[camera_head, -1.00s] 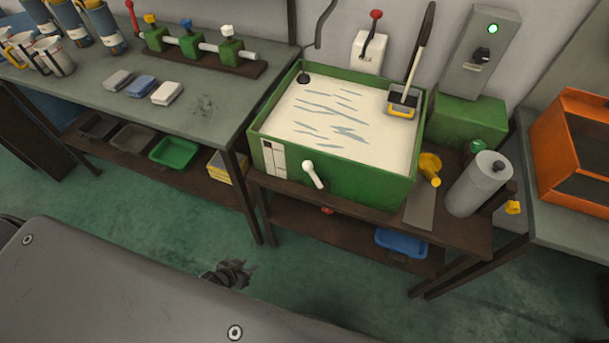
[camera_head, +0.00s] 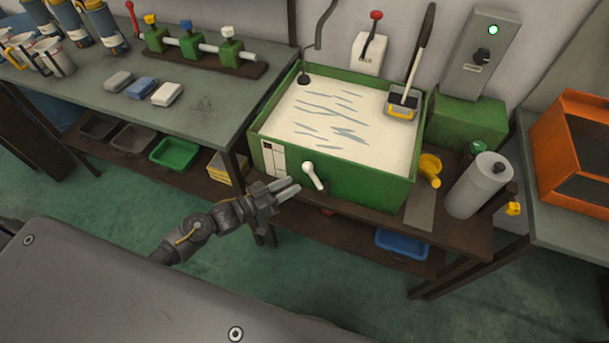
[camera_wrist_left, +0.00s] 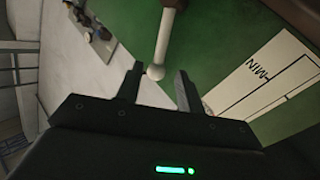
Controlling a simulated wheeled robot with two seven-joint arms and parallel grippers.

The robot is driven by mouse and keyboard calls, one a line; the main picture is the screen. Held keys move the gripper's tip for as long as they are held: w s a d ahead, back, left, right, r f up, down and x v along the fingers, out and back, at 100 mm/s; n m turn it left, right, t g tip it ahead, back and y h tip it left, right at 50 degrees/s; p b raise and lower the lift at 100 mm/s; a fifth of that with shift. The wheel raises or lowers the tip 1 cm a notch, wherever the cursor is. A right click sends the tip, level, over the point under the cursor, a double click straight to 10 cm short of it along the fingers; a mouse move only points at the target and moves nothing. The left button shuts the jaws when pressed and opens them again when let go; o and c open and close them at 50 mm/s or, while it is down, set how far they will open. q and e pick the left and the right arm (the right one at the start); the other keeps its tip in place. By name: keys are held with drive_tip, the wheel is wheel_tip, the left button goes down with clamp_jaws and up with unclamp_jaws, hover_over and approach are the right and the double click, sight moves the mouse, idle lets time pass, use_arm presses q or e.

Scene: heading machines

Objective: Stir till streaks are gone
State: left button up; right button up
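A green tank (camera_head: 350,188) holds pale liquid (camera_head: 375,125) with several blue-grey streaks (camera_head: 320,112) on its surface. A white lever handle with a round end (camera_head: 313,176) sticks out from the tank's front. My left gripper (camera_head: 293,187) is open just left of this handle. In the left wrist view, the handle (camera_wrist_left: 163,45) lies ahead with its ball end near the gap between the open fingertips (camera_wrist_left: 158,82); no grip on it shows. A long-handled tool with a yellow-edged head (camera_head: 403,104) rests at the tank's back right corner. My right gripper is not in view.
A grey cylinder (camera_head: 478,187) and a yellow part (camera_head: 430,168) stand right of the tank. A workbench (camera_head: 205,110) with cups, valves and blocks is at left. Below the tank is a shelf with a blue tray (camera_head: 402,243). An orange box (camera_head: 575,140) is far right.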

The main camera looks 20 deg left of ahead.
sight(315, 179)
use_arm(q)
drive_tip(key=x, duration=0.6)
drive_tip(key=shift+p, duration=0.45)
clamp_jaws()
